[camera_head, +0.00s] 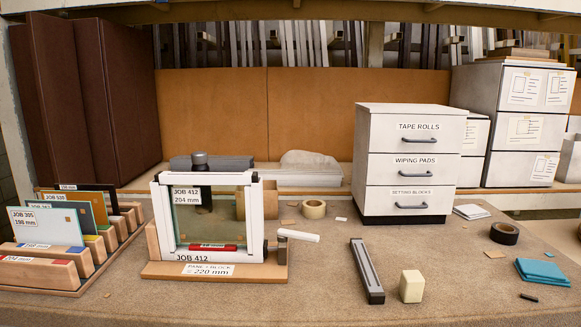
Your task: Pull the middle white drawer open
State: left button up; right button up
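A small white cabinet (367,165) with three drawers stands on the bench right of centre. Its middle drawer (383,168) is labelled "WIPING PADS" and has a dark bar handle (416,170). The top drawer (383,131) is labelled "TAPE ROLLS" and the bottom drawer (383,200) "SETTING BLOCKS". All three fronts look flush and shut. Neither of my grippers shows in the head view.
A white-framed press (156,225) on a wooden base stands left of centre, with a rack of panels (95,262) at the far left. A dark metal bar (367,270) and cream block (412,286) lie in front of the cabinet. Black tape (504,233) and blue cloths (543,272) lie right.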

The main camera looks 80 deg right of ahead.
aim_at(382, 168)
jog(key=z, duration=3.5)
jog(key=k, duration=0.1)
jog(key=j+z, duration=0.05)
